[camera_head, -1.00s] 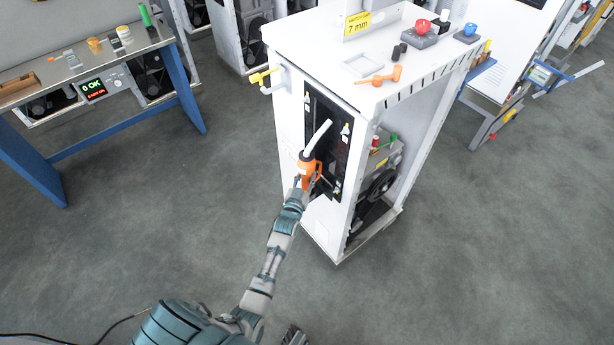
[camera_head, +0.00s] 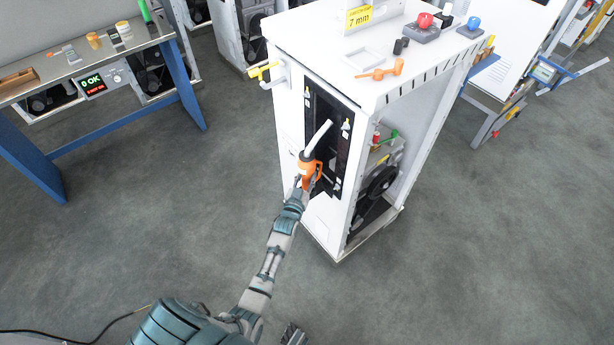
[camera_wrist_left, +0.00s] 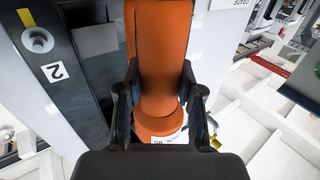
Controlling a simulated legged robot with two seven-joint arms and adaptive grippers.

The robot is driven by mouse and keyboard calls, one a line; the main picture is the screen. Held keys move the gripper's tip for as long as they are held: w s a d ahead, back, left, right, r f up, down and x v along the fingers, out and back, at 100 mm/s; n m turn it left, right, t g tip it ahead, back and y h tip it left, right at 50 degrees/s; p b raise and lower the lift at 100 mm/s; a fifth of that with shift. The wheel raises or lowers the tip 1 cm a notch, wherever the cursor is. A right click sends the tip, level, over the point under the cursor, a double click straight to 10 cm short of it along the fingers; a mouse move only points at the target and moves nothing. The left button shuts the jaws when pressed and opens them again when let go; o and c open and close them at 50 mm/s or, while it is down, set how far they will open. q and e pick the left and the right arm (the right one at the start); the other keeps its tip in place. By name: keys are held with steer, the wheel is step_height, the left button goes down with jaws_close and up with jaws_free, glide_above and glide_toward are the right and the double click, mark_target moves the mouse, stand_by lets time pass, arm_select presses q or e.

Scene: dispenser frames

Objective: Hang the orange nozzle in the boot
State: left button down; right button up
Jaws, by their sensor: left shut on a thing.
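The orange nozzle (camera_head: 311,170) with a pale spout (camera_head: 318,138) is in front of the white dispenser cabinet. The spout points up and away across the dark boot panel (camera_head: 325,112); I cannot tell whether it touches the panel. My left gripper (camera_head: 303,185) is shut on the nozzle's orange body. In the left wrist view the orange body (camera_wrist_left: 160,55) runs upward between the two black fingers (camera_wrist_left: 160,100). The dark panel (camera_wrist_left: 95,45) stands to its left, beside a label "2" (camera_wrist_left: 53,72). The spout tip's seating is unclear. My right gripper is not recognisable.
The white cabinet (camera_head: 310,35) has a "7 mm" sign (camera_head: 358,16) and a second orange part (camera_head: 381,71) on top. A yellow-handled part (camera_head: 262,71) sticks out at its left side. A blue-legged bench (camera_head: 120,125) stands left.

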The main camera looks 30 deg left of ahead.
arm_select(q)
steer(key=c, duration=0.7)
jaws_free()
steer(key=shift+o, duration=0.2)
steer(key=shift+f, duration=0.3)
steer(key=s+d, duration=0.2)
steer(key=s, duration=0.9)
steer(key=shift+s+d, duration=0.2)
steer(key=shift+s, duration=0.15)
